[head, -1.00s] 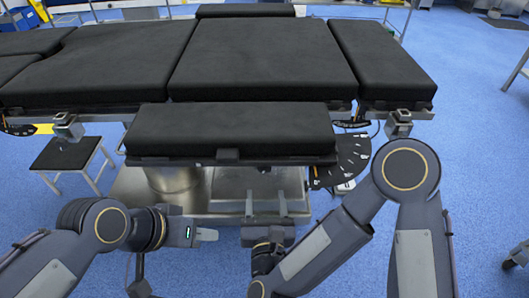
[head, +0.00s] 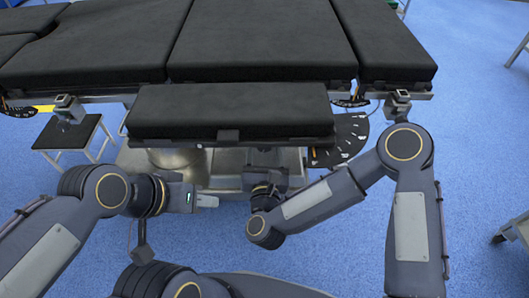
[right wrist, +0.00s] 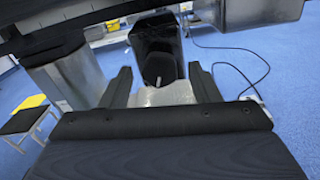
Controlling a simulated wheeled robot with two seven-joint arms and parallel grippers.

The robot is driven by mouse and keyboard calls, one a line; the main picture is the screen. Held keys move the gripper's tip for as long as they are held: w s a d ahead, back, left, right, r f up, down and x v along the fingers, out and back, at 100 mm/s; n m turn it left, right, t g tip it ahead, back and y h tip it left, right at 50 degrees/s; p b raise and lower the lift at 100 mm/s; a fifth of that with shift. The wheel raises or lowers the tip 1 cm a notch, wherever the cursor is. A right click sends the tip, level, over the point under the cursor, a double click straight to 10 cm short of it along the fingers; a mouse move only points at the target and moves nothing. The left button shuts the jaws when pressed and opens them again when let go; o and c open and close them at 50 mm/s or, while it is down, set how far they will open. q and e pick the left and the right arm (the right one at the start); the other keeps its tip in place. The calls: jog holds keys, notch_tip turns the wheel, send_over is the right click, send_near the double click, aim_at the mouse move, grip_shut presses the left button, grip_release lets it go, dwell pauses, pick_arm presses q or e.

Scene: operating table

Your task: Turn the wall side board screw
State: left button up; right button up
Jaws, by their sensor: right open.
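The padded black side board (head: 230,108) juts out from the near side of the operating table in the head view. My right gripper (right wrist: 162,86) is open in the right wrist view, its two dark fingers apart. A dark rounded knob (right wrist: 159,68), which may be the screw, shows between and beyond the fingertips, in front of a black block. The fingers do not appear closed on it. In the head view my right wrist sits low under the board, its fingers hard to make out. My left gripper (head: 207,201) is seen side-on below the board, apart from it, holding nothing visible.
The table's large black pads (head: 262,40) lie behind the side board. A metal base (head: 222,168) stands under it. A dark stool (head: 68,134) is at left. A cable (right wrist: 248,72) hangs on the right in the wrist view.

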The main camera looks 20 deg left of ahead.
jog(key=c, duration=1)
